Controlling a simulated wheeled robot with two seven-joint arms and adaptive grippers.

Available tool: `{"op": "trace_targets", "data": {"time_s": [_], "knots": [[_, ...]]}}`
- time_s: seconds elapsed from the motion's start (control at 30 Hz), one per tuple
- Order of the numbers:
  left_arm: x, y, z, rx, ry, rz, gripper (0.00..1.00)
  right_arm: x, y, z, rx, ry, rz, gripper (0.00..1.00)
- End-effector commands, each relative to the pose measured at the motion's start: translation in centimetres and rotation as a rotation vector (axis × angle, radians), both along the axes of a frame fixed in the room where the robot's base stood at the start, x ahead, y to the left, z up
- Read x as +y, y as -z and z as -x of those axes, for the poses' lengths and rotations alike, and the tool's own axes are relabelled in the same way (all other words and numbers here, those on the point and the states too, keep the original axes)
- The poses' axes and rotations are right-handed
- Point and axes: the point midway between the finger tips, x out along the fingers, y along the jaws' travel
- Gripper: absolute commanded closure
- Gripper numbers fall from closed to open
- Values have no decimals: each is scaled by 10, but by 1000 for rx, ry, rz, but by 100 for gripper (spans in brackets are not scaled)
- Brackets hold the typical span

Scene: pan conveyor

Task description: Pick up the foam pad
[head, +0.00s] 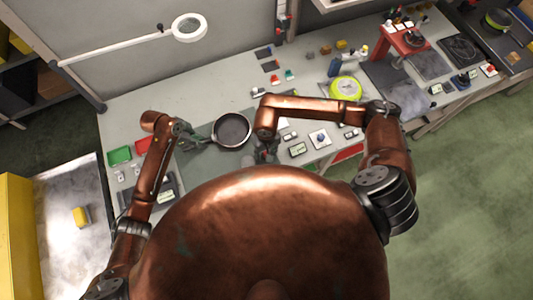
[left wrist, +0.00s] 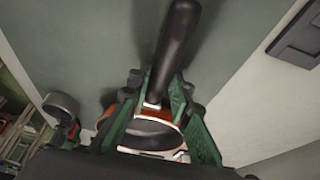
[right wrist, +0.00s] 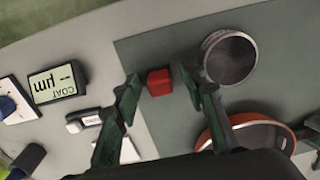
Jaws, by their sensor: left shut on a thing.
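A small red block (right wrist: 159,82), which looks like the foam pad, lies on the bench in the right wrist view, by the edge of the dark mat. My right gripper (right wrist: 157,88) is open, its two fingers on either side of the block in the picture; I cannot tell the height gap. My left gripper (left wrist: 160,92) is shut on the black handle of the pan (left wrist: 150,134). In the head view the pan (head: 232,130) sits over the mat, right of my left gripper (head: 192,140). The red block is not clearly visible in the head view.
A round metal cup (right wrist: 230,57) stands just right of the right gripper's fingers. A coating gauge (right wrist: 57,84) and a small white device (right wrist: 84,120) lie to the left. A yellow-green round object (head: 345,88) stands farther right.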

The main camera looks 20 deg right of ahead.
Motion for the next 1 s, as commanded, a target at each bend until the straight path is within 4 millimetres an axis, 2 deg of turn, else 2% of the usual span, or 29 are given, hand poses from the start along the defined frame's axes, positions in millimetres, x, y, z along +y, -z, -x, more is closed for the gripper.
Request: {"op": "trace_targets", "data": {"time_s": [0.07, 0.53, 0.83, 1.0], "knots": [[0, -1, 0, -1, 1, 1, 100, 0, 0, 0, 0, 0, 0, 68], [-1, -1, 0, -1, 1, 1, 100, 0, 0, 0, 0, 0, 0, 100], [-1, -1, 0, -1, 1, 1, 100, 0, -3, 0, -1, 0, 0, 100], [-1, -1, 0, -1, 1, 1, 100, 0, -24, -2, -4, -3, 0, 100]]}}
